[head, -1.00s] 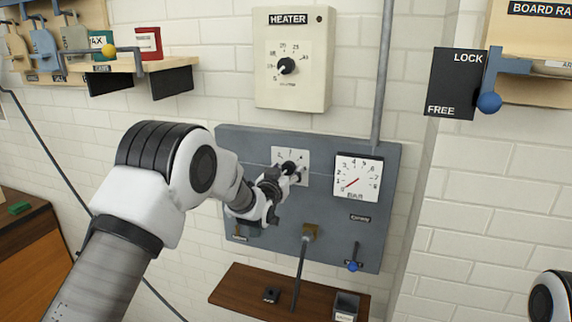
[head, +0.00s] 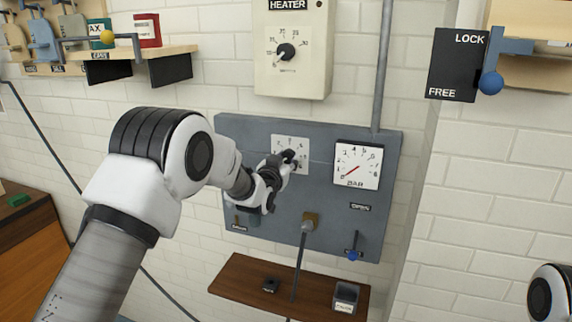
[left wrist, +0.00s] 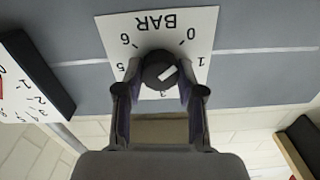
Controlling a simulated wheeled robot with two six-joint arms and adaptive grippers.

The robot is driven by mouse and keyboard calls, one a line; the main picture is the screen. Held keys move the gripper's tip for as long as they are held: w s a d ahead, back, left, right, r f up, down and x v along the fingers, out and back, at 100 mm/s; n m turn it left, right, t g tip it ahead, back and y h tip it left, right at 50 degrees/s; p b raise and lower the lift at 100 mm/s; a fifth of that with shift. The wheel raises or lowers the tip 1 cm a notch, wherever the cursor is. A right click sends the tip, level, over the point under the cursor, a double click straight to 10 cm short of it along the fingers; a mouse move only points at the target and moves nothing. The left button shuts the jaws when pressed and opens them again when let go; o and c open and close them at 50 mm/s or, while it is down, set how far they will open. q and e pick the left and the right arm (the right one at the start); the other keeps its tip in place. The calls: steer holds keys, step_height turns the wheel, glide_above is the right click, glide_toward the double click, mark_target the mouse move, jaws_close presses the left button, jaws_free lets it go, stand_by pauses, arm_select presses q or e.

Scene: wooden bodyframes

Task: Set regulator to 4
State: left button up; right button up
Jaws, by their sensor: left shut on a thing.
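The regulator is a dark round knob (left wrist: 160,71) on a white dial plate (left wrist: 152,24) marked BAR, upside down in the left wrist view. Numbers 0, 1, 3, 5 and 6 show; the fingers cover the rest. The knob's white mark points right, toward the 1. My left gripper (left wrist: 160,94) is shut on the knob, one finger on each side. In the head view my left gripper (head: 288,160) covers the knob and part of the dial plate (head: 291,141). The gauge (head: 358,164) beside it has a red needle pointing lower left, near 0. My right gripper is out of view.
A heater box (head: 292,75) hangs above, a wooden shelf (head: 240,278) below. A vertical pipe (head: 383,70) rises from the panel.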

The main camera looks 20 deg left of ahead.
arm_select(q)
steer(key=m+b, duration=0.2)
steer(key=b, duration=0.1)
steer(key=m+b, duration=0.2)
steer(key=m, duration=0.1)
steer(key=m+b, duration=0.2)
steer(key=b, duration=0.1)
steer(key=shift+f+m+b, duration=0.3)
steer(key=shift+m+b, duration=0.05)
steer(key=shift+m, duration=0.05)
steer(key=m+b, duration=0.3)
steer(key=m, duration=0.1)
steer(key=shift+b, duration=0.4)
steer(key=m+b, duration=0.4)
steer(key=m, duration=0.1)
steer(key=shift+m, duration=0.4)
steer(key=m+b, duration=0.4)
steer(key=m, duration=0.1)
steer(key=shift+m, duration=0.3)
steer(key=m+b, duration=0.6)
steer(key=b, duration=0.1)
steer(key=m+b, duration=0.1)
steer(key=m, duration=0.1)
steer(key=shift+r+m+b, duration=0.2)
steer(key=shift+m+b, duration=0.15)
steer(key=shift+m, duration=0.05)
steer(key=shift+r+m+b, duration=0.1)
steer(key=shift+m+b, duration=0.25)
steer(key=shift+m, duration=0.85)
